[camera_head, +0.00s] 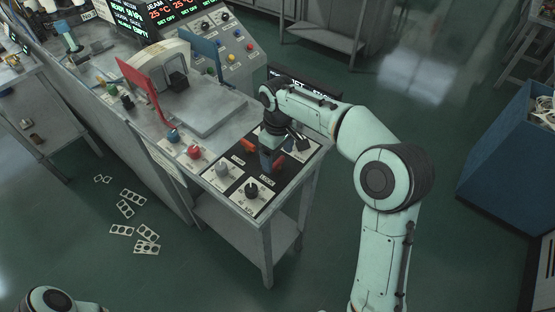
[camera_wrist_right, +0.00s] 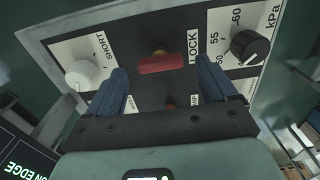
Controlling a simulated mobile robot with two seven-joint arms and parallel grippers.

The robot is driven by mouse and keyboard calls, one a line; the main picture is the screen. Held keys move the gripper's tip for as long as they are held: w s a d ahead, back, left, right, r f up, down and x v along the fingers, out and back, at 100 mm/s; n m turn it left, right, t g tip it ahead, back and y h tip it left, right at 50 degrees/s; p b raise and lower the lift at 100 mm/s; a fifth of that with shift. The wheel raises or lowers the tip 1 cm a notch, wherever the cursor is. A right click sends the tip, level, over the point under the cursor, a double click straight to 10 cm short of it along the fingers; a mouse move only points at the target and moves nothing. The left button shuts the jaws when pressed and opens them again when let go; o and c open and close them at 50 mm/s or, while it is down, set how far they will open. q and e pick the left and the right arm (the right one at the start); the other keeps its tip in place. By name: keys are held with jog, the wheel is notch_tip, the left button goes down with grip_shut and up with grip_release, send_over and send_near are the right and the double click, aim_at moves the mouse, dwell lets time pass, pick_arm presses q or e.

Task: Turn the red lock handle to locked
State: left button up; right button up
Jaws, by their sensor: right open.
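The red lock handle (camera_wrist_right: 160,64) shows in the right wrist view as a short red bar on a dark panel, beside the word LOCK. It lies roughly crosswise in that picture. My right gripper (camera_wrist_right: 163,84) is open, with its two blue fingers left and right of the handle's line. The handle lies beyond the fingertips, and I cannot tell whether they touch it. My left gripper is out of view.
A white knob (camera_wrist_right: 80,75) and a black kPa knob (camera_wrist_right: 250,47) flank the handle. A red button (camera_head: 193,152), a blue knob (camera_head: 173,136) and an upright red plate (camera_head: 143,88) stand further along the bench. Cut-out strips (camera_head: 132,196) lie on the floor.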

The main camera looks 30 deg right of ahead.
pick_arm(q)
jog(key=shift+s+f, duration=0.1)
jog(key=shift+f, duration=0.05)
pick_arm(e)
jog(key=shift+f, duration=0.9)
jog(key=shift+c, duration=0.3)
jog(key=c, duration=1)
